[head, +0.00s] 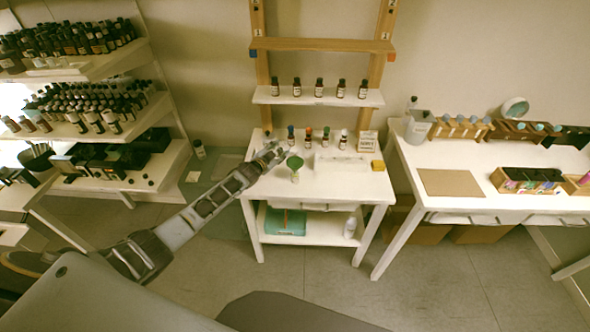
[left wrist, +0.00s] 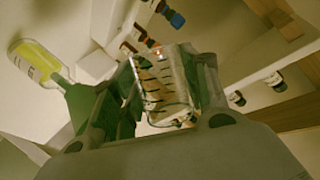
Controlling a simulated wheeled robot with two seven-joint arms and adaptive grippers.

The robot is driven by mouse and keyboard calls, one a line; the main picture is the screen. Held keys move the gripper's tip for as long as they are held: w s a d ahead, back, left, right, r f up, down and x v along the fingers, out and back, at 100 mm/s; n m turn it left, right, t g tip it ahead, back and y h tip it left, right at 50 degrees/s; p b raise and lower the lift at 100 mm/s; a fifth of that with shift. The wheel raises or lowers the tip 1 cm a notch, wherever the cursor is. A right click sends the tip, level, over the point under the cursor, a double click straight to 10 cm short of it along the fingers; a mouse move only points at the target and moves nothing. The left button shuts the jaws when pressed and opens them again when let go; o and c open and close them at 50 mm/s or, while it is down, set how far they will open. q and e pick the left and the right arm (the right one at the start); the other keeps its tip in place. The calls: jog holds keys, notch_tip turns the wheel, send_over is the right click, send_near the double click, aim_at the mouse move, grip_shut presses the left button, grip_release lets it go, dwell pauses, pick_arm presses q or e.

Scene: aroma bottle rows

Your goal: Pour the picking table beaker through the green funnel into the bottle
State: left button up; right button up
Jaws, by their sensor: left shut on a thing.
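My left gripper (head: 272,155) reaches over the left part of the picking table (head: 330,186). In the left wrist view its fingers (left wrist: 165,95) are shut on a clear glass beaker (left wrist: 163,88) with dark graduation marks. The beaker is hard to make out in the head view, and its liquid level is unclear. The green funnel (head: 295,162) sits on top of the bottle (head: 295,177), just right of the gripper. In the left wrist view the bottle (left wrist: 38,63) shows yellow liquid and a label, with the funnel (left wrist: 80,103) at its neck, close beside the left finger.
Several small dark bottles (head: 325,136) stand along the back of the table, with a sign (head: 367,141) and a yellow block (head: 378,165) at right. A shelf (head: 340,97) of bottles is above. The front right tabletop is clear. Another table (head: 470,190) stands at right.

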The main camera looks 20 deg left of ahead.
pick_arm(q)
jog(key=shift+a+f, duration=0.25)
jog(key=shift+w+a+f+n+g+h+b, duration=0.1)
jog(key=shift+a+f+n+g+h+b, duration=0.15)
jog(key=shift+f+n, duration=0.3)
jog(key=shift+w+a+f+n+g+h+b, duration=0.1)
jog(key=shift+a+f+n+h+b, duration=0.05)
jog(key=shift+f+n+b, duration=0.35)
jog(key=shift+r, duration=0.1)
jog(key=shift+w+a+f+n+h+b, duration=0.1)
jog(key=shift+a+f+n+h+b, duration=0.2)
jog(key=shift+a+f+n+b, duration=0.3)
jog(key=shift+w+a+f+n+g+h+b, duration=0.2)
jog(key=shift+f+n+b, duration=0.25)
jog(key=shift+b, duration=0.65)
jog(key=shift+a+f+n+g+h+b, duration=0.1)
jog(key=shift+a+f+n+h+b, duration=0.35)
jog(key=shift+b, duration=0.6)
jog(key=shift+d+r, duration=0.15)
jog(key=shift+r, duration=0.05)
